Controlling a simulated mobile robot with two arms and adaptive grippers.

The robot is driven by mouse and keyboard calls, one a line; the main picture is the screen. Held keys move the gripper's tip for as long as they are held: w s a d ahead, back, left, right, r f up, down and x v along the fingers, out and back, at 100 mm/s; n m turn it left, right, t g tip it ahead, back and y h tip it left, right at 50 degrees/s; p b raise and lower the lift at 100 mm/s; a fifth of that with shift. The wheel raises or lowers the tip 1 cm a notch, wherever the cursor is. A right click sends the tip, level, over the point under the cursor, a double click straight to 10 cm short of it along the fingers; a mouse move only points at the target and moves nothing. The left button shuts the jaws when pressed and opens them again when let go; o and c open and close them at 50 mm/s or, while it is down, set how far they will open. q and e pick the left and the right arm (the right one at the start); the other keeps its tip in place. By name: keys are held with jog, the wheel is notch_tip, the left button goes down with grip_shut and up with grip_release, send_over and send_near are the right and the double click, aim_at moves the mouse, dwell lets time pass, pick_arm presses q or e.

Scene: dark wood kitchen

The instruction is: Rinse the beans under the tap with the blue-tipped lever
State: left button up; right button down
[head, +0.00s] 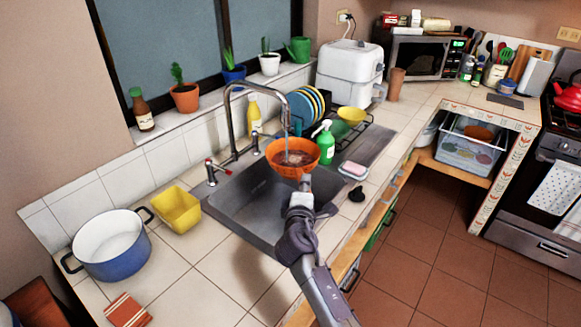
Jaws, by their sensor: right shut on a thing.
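An orange bowl (277,168) with dark reddish beans (293,158) in it is under the spout of the curved steel tap (228,108). A thin stream of water (287,143) runs from the spout into the bowl. My right gripper (305,183) is shut on the near rim of the bowl and holds it above the sink (235,205). A red-tipped lever (212,168) stands left of the tap. The other lever (255,146) stands on its right, close behind the bowl; its tip is too small to tell clearly. My left gripper is out of view.
A green spray bottle (326,147) stands close right of the bowl, near a pink sponge (354,169). A yellow tub (176,209) and a blue pot (110,247) stand left of the sink. Plates (306,104) in a rack are behind.

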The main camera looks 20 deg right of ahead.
jog(key=shift+a, duration=0.15)
jog(key=shift+a+r, duration=0.1)
jog(key=shift+a, duration=0.4)
jog(key=shift+d, duration=0.2)
jog(key=shift+d, duration=0.45)
jog(key=shift+s+d+p, duration=0.15)
jog(key=shift+s+p, duration=0.35)
jog(key=shift+s, duration=0.75)
jog(key=shift+s+d+p, duration=0.15)
jog(key=shift+s+p, duration=0.2)
jog(key=shift+s, duration=1)
jog(key=shift+s+d+p, duration=0.1)
jog(key=shift+s+p, duration=0.2)
jog(key=shift+s, duration=1.05)
jog(key=shift+r, duration=0.1)
